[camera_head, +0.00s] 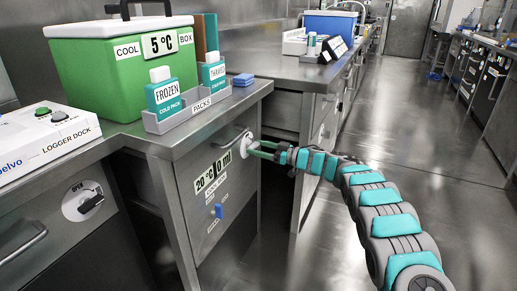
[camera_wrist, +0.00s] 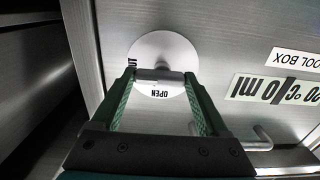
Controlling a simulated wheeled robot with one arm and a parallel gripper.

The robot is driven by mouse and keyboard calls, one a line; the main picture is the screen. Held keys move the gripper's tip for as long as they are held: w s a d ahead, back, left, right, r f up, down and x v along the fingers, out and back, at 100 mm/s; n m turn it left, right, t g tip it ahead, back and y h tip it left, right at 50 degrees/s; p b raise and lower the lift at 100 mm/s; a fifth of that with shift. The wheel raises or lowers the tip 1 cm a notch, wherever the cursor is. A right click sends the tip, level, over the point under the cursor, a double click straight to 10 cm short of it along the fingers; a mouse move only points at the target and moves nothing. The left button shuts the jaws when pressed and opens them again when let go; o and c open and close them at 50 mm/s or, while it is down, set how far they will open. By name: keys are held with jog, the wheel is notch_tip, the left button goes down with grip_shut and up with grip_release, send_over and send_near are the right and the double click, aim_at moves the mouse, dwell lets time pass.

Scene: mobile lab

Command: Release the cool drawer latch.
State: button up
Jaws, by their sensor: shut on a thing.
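The cool drawer (camera_head: 208,185) is a grey steel front with a "20 °C 0 ml" display and a small label; it appears shut. Its latch is a round white disc (camera_wrist: 165,47) with a short grey bar across it, and "OPEN" and a partly hidden word are printed on the disc. In the head view the disc (camera_head: 246,141) is partly hidden by my gripper (camera_head: 252,149). In the wrist view my gripper (camera_wrist: 159,76) has its green fingers at both ends of the bar, shut on it.
A green cool box (camera_head: 120,75) and a rack of cold packs (camera_head: 190,112) stand on the bench above. Another latch with a black handle (camera_head: 84,203) is at left. The aisle floor (camera_head: 420,140) is clear.

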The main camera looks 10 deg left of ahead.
jog(key=c, duration=0.4)
jog(key=shift+f+n, duration=0.1)
jog(key=shift+n, duration=0.2)
jog(key=shift+s+a+n+b, duration=0.1)
jog(key=shift+s+n+b, duration=0.05)
jog(key=shift+n+b, duration=7.1)
jog(key=n+p, duration=0.2)
jog(key=n, duration=0.1)
jog(key=shift+p, duration=0.35)
jog(key=o, duration=1.2)
jog(key=shift+r, duration=0.2)
jog(key=shift+o, duration=0.2)
